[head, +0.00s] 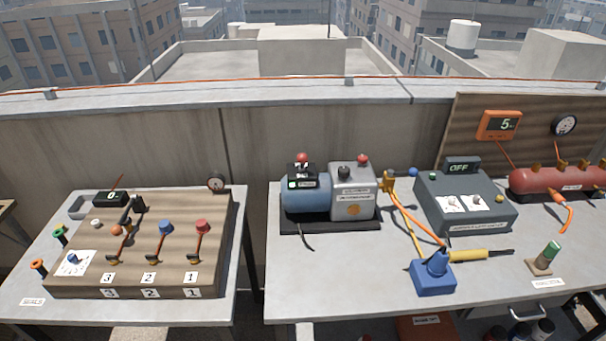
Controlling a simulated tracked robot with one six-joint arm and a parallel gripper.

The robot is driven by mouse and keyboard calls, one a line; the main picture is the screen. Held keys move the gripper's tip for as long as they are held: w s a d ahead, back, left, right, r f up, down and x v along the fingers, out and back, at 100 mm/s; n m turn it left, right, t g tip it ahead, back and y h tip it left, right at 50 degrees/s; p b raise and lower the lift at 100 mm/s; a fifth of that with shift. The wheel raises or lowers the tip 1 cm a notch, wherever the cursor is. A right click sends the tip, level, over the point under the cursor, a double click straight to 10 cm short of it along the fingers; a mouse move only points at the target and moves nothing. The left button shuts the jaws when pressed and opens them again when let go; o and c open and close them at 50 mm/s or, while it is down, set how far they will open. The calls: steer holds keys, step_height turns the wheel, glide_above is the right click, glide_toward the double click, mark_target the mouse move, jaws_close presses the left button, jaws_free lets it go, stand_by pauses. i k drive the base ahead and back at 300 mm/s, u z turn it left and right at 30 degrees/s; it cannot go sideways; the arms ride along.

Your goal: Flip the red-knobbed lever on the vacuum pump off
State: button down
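The vacuum pump has a blue cylindrical body (306,197) and a grey box (352,200) on a dark base, on the middle table. A red-knobbed lever (302,158) stands on a small black switch box (301,171) on top of the blue body. A small green-lit panel (300,184) shows below it. Its lettering is too small to read. A second red knob (363,159) and a black knob (344,172) sit on top of the grey box. My gripper cannot be made out in the head view.
A wooden board (75,284) with several levers stands on the left table, with a dark fitting at its back. Right of the pump are yellow and orange hoses, a grey unit reading OFF (464,197), a blue block (433,280) and a red tank (560,181). The middle table's front left is clear.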

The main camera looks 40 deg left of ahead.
mark_target(302, 158)
steer(key=z, duration=0.05)
steer(key=k, duration=1.55)
steer(key=u, duration=1.7)
steer(key=i, duration=1.35)
